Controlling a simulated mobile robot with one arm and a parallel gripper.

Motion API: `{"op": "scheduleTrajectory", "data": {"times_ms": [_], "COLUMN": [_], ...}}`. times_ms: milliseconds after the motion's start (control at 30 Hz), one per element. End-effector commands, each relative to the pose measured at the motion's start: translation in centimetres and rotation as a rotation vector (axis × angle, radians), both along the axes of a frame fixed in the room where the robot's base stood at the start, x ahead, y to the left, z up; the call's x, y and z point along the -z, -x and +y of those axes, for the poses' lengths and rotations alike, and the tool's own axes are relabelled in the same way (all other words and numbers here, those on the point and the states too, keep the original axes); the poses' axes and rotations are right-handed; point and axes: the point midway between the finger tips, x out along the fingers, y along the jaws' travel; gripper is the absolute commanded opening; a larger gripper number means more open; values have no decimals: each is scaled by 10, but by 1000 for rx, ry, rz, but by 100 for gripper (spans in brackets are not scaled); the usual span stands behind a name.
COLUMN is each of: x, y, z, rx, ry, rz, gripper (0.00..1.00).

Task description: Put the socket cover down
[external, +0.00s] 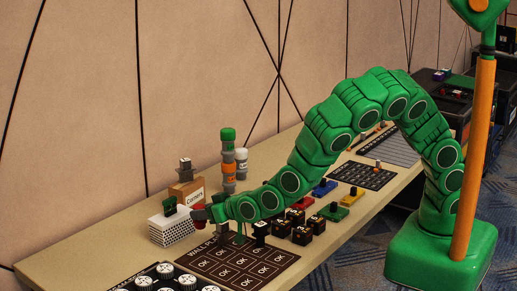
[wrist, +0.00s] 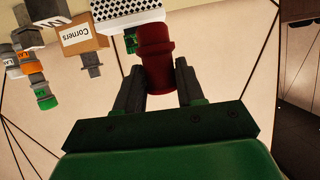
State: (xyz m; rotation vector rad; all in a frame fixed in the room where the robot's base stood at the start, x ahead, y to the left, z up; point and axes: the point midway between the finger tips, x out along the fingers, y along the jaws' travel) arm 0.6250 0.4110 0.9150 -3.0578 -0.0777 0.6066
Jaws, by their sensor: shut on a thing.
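A dark red stepped cylinder, which I take to be the socket cover (wrist: 155,52), is held between the two dark fingers of my gripper (wrist: 158,88). It also shows as a small red piece (external: 198,215) at the end of my green arm in the external view. My gripper (external: 207,213) is shut on it, beside the right side of the white perforated box (external: 171,230). Whether the cover touches anything below is hard to tell. The dark "WALL P..." board (external: 222,277) with several "OK" cells lies under and in front of the arm; part of its title is hidden.
The "Corners" carton (external: 187,192) and stacked orange, grey and green containers (external: 228,165) stand behind my gripper. Several dark blocks (external: 302,233) sit right of the board. A black mat with white knobs (external: 165,270) lies at the front. Bare table shows at the left.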

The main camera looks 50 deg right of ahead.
Motion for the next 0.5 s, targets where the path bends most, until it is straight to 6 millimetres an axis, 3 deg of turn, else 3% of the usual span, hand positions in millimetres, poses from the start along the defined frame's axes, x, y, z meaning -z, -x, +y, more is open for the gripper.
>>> {"op": "scheduleTrajectory", "data": {"times_ms": [200, 500], "x": [22, 34], "y": [34, 49], "z": [12, 14], "rx": [26, 46], "ry": [17, 24], "rz": [1, -2], "gripper": [10, 10]}}
